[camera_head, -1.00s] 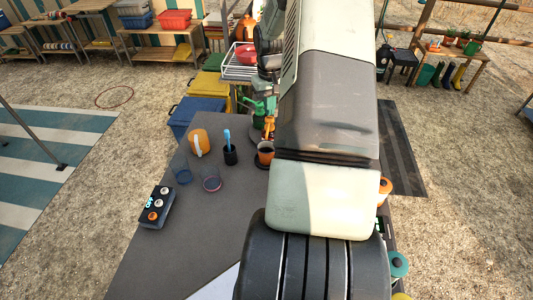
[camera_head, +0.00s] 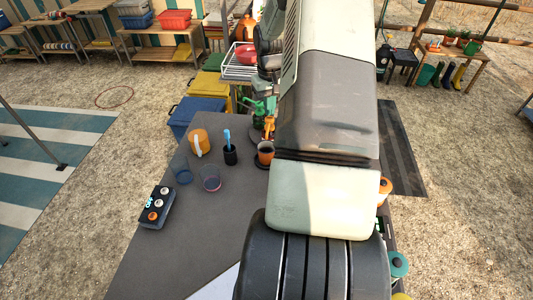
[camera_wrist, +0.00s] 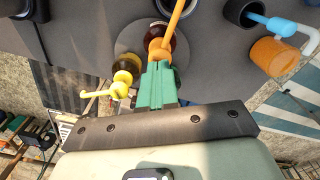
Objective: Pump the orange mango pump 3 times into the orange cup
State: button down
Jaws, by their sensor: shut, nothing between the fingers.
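The orange mango pump (camera_wrist: 160,43) has a dark amber bottle and a long orange spout; its orange head (camera_head: 269,126) also shows in the head view. My gripper (camera_wrist: 157,70) has green fingers, closed together and empty, over or beside the pump head in the wrist view. Whether they touch it I cannot tell. The orange cup (camera_head: 266,149), dark inside, stands on a dark round coaster in front of the pump, close to the spout in the head view. My arm hides much of the area to its right.
A yellow pump (camera_wrist: 122,77) stands beside the orange one. An orange mug (camera_head: 199,142) with a pale handle, a black holder (camera_head: 231,157) with a blue-handled tool and clear glasses (camera_head: 211,178) stand left of the cup. A button box (camera_head: 156,207) lies at the left edge.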

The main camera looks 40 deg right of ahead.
jog(key=shift+f, duration=0.1)
jog(key=shift+f, duration=1.4)
jog(key=shift+r, duration=1.45)
jog(key=shift+f, duration=0.1)
jog(key=shift+f, duration=1.35)
jog(key=shift+r, duration=1.45)
jog(key=shift+f, duration=0.15)
